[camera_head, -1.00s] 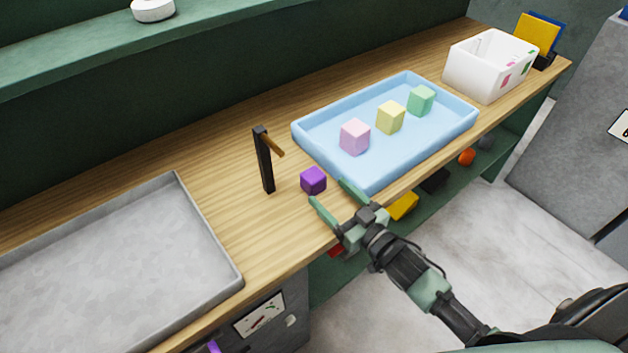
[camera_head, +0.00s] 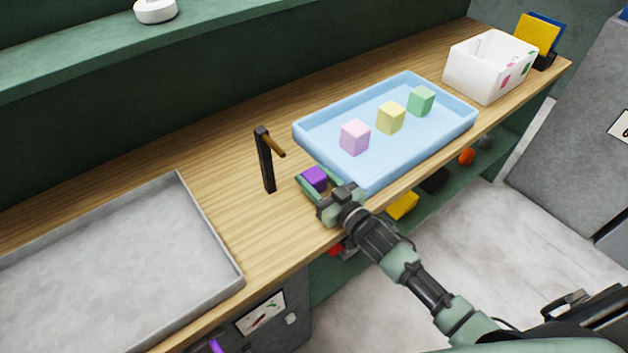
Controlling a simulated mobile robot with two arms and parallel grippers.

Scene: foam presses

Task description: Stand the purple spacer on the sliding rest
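The purple spacer (camera_head: 315,178) is a small cube on the wooden bench, between the black post and the blue tray's near left corner. My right gripper (camera_head: 313,181) is low at the bench with its green fingers on either side of the spacer. The fingers look apart; the far finger is partly hidden, and contact with the cube cannot be told. My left gripper is not in view. I cannot tell for certain which thing is the sliding rest; a grey tray (camera_head: 115,262) lies at the left and a light blue tray (camera_head: 385,165) at the right.
The black post (camera_head: 266,165) with a brown peg stands close left of the spacer. Pink (camera_head: 354,138), yellow (camera_head: 390,118) and green (camera_head: 421,101) blocks sit in the blue tray. A white box (camera_head: 485,75) stands far right. Bench behind the post is clear.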

